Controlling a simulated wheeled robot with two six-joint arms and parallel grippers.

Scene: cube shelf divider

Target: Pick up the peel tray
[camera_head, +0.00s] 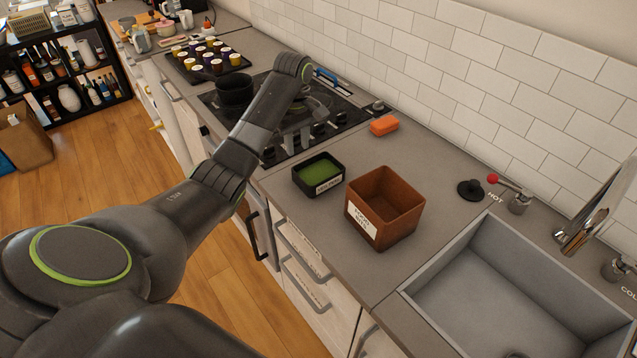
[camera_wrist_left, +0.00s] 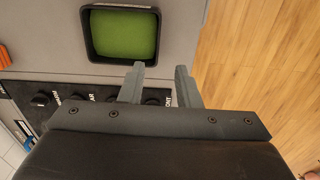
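The likely peel tray (camera_head: 303,186) is a small black square tray with a green inside and a white label on its front. It sits on the grey counter between the stove and the brown bin. Its black rim (camera_wrist_left: 88,38) also shows in the left wrist view, just beyond my fingers. My left gripper (camera_head: 298,143) hangs over the stove's near edge, behind the tray in the head view. In the left wrist view its two fingers (camera_wrist_left: 160,72) are apart with nothing between them, and the tray lies ahead of the tips. My right gripper is not in view.
A brown square bin (camera_head: 400,215) with a white label stands right of the tray. An orange sponge (camera_head: 384,125) lies near the wall. A pot (camera_head: 234,92) stands on the stove (camera_head: 345,112). The sink (camera_head: 500,290) is at the right; the counter drops off at the front.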

